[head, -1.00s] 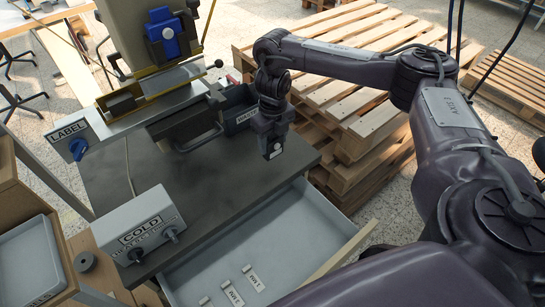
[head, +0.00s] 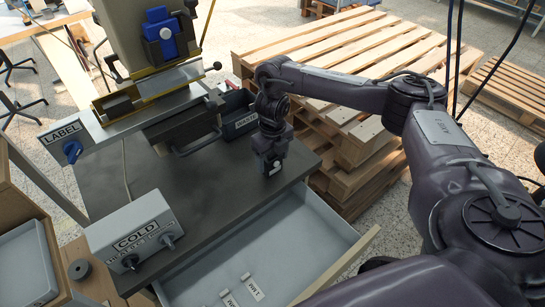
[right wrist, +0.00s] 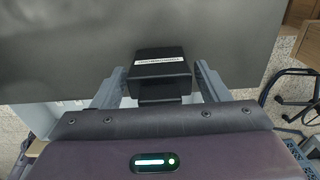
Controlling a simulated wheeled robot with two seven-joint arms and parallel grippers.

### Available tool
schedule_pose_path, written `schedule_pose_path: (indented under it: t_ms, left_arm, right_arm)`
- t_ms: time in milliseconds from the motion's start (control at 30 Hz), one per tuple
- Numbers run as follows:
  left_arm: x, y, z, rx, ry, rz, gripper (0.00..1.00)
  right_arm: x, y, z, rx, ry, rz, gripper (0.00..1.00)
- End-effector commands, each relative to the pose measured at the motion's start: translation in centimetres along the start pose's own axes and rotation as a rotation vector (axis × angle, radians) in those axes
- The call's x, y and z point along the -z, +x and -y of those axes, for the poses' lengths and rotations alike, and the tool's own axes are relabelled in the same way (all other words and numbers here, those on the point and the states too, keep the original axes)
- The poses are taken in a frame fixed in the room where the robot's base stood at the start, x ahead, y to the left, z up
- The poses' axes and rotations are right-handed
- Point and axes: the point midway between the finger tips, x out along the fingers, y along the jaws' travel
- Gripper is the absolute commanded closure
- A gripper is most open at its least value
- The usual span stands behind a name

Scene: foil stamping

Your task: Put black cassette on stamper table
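The black cassette (right wrist: 160,68), a small dark block with a white label strip, sits on the dark grey stamper table (right wrist: 65,50) in the right wrist view. My right gripper (right wrist: 160,80) is open around it, one finger on each side with a narrow gap. In the head view my right gripper (head: 273,166) points down at the right part of the table (head: 215,195), near its edge. The cassette is mostly hidden there by the fingers. My left gripper is not in view.
An open grey drawer (head: 315,245) with white labelled pieces lies below the table's front edge. A COLD control box (head: 135,228), the stamper head (head: 185,125) and a dark bin (head: 238,115) stand around the table top. Wooden pallets (head: 350,50) are stacked behind.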

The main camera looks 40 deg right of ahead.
Motion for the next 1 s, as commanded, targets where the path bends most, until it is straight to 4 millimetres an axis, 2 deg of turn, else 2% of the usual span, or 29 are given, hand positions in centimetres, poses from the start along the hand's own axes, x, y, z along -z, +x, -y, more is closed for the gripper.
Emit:
schedule_pose_path:
  t_ms: [300,433,567,800,1000]
  left_arm:
    - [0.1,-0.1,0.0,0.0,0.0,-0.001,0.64]
    - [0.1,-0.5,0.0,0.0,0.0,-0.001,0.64]
    - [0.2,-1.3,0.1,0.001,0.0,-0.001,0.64]
    - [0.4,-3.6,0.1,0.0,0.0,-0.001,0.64]
    - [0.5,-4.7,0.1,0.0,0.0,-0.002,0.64]
  right_arm:
    - [0.0,-0.1,0.0,0.0,0.0,0.0,0.24]
    - [-0.1,-1.1,0.0,0.001,-0.001,0.002,0.24]
    - [-0.1,-3.4,0.0,0.001,-0.002,0.005,0.24]
    - [-0.2,-8.9,0.0,0.002,-0.002,0.006,0.24]
    - [-0.1,-11.6,0.0,0.001,-0.001,0.003,0.24]
